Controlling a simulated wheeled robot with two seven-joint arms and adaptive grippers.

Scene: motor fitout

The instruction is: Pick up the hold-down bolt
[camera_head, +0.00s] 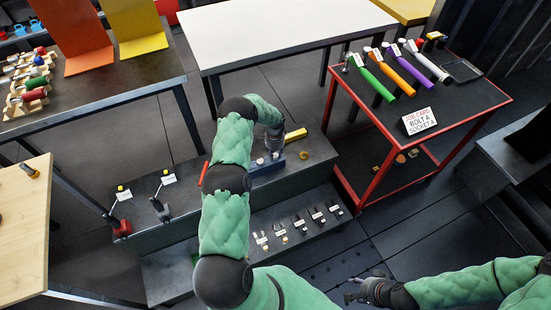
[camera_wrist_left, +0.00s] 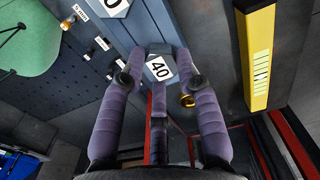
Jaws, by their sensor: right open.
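A hexagonal-faced dark piece marked 40 (camera_wrist_left: 160,68) stands between the fingers of my left gripper (camera_wrist_left: 159,80); the fingers are spread on both sides with gaps. In the head view, my left gripper (camera_head: 272,142) is over the blue block (camera_head: 268,168) on the grey bench. Several small labelled parts, bolt-like, lie in a row on the lower step, one at its left end (camera_head: 261,238); they are too small to read, so I cannot tell which is the hold-down bolt. My right gripper (camera_head: 366,291) is open and empty at the lower right, over the floor.
A yellow level (camera_head: 295,135) and a brass round part (camera_head: 304,155) lie on the bench near the left gripper. A red-framed cart (camera_head: 485,112) at right holds coloured-handled tools and a job card (camera_head: 419,121) reading bolt A, socket A. A white table (camera_head: 270,30) stands behind.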

